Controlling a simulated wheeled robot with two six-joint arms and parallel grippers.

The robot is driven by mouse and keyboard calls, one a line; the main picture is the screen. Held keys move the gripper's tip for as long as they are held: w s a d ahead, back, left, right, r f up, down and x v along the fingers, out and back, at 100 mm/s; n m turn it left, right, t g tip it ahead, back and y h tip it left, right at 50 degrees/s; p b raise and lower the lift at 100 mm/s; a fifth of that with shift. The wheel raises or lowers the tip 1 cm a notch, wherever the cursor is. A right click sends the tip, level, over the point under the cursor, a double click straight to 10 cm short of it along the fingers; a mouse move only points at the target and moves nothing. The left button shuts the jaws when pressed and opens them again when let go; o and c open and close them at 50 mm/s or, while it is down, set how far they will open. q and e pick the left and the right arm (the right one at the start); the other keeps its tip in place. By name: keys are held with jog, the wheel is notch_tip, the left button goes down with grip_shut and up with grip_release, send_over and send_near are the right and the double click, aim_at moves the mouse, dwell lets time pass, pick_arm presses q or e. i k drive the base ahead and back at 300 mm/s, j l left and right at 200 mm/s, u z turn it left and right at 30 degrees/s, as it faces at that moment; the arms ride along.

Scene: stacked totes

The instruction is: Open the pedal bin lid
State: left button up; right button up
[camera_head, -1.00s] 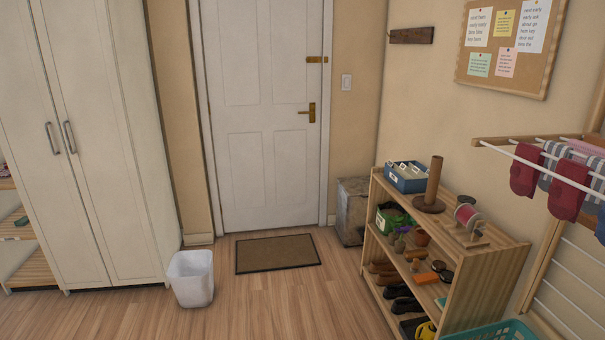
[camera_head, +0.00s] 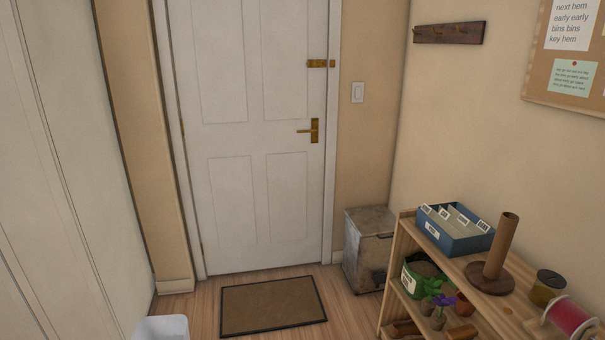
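A worn grey box-shaped bin (camera_head: 368,252) stands on the floor in the corner, right of the door; it looks like the pedal bin. Its flat top appears shut. The shelf unit hides part of its lower right side, and I cannot make out a pedal. A white open-topped bin (camera_head: 162,328) shows only its rim at the bottom edge, left of the doormat. Neither of my grippers is in view.
A brown doormat (camera_head: 272,306) lies before the closed white door (camera_head: 250,130). A wooden shelf unit (camera_head: 400,245) with a blue file box (camera_head: 455,232) and other items stands at the right. A tall white cupboard (camera_head: 70,170) fills the left. Some floor around the mat is clear.

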aim_at(379, 221)
jog(key=i+z, duration=0.2)
jog(key=i, duration=0.35)
jog(key=i+j+z, duration=0.2)
jog(key=i, duration=0.35)
jog(key=i+j+z, duration=0.15)
jog(key=i, duration=0.35)
jog(key=j, duration=0.1)
